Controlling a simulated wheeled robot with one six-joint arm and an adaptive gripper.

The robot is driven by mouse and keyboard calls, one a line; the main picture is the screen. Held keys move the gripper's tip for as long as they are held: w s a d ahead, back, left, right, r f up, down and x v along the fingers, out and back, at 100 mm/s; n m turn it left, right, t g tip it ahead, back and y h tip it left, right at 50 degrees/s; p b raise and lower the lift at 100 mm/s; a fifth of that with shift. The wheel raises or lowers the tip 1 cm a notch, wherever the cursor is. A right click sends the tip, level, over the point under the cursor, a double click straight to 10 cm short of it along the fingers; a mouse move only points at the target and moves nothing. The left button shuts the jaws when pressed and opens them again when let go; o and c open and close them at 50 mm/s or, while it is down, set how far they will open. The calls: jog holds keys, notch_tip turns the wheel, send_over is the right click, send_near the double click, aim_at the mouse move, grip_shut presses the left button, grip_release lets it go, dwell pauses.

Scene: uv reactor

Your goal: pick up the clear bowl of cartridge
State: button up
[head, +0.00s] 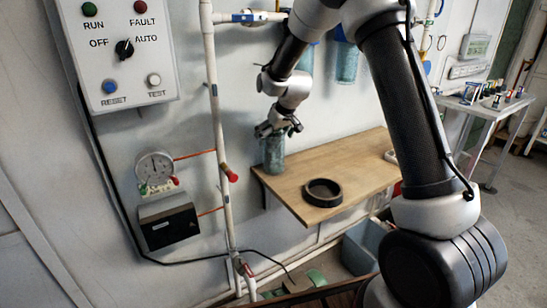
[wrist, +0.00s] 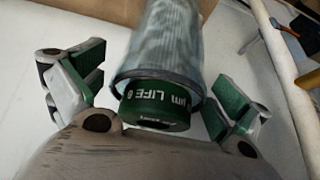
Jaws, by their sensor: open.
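The clear bowl of cartridge (head: 274,157) stands upright at the left end of the wooden shelf, just below my gripper (head: 279,130). In the wrist view the clear bowl (wrist: 172,40) has ribbed bluish walls and a dark rim, with the cartridge's green end cap showing lettering. My gripper (wrist: 160,100) is open, with one green-padded finger on each side of the bowl's rim end. Gaps show between both fingers and the bowl. The bowl's far end is cut off in the wrist view.
A black ring (head: 322,193) lies on the wooden shelf (head: 350,172). A white vertical pipe (head: 219,130) with a red handle (head: 230,175) runs left of the bowl. Another clear bowl (head: 346,63) hangs from the piping above. A control panel (head: 120,50) is at upper left.

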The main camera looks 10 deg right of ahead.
jog(key=shift+w+f, duration=0.1)
jog(key=shift+f, duration=0.1)
jog(key=c, duration=1.7)
jog(key=shift+r, duration=0.15)
